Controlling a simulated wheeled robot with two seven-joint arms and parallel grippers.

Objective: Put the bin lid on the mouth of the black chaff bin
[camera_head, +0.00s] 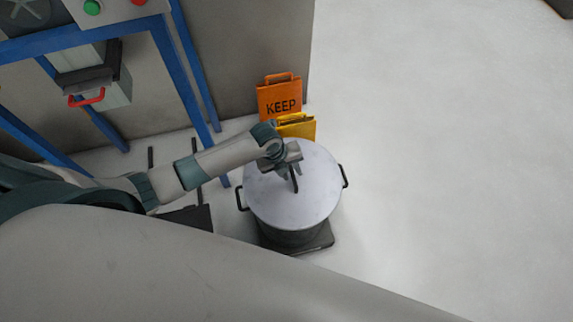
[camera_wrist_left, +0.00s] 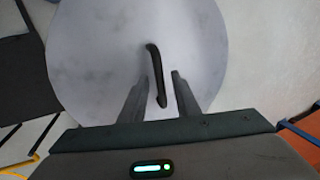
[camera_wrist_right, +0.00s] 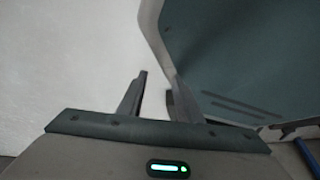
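The pale grey round bin lid (camera_head: 310,195) lies over the mouth of the black chaff bin (camera_head: 288,237) and looks level and roughly centred. The bin's side handles stick out on both sides. My left gripper (camera_head: 292,172) is above the lid at its dark bar handle. In the left wrist view, the handle (camera_wrist_left: 157,75) lies between the two fingers of my left gripper (camera_wrist_left: 159,75), with gaps beside it, so the gripper looks open. My right gripper (camera_wrist_right: 156,84) is open and empty in its own wrist view and is outside the head view.
The bin stands on a dark square base (camera_head: 322,240). An orange KEEP sign (camera_head: 280,98) and a yellow sign (camera_head: 297,127) stand right behind it. A blue frame (camera_head: 180,85) with a red-handled box (camera_head: 115,94) is at the left. The floor at the right is clear.

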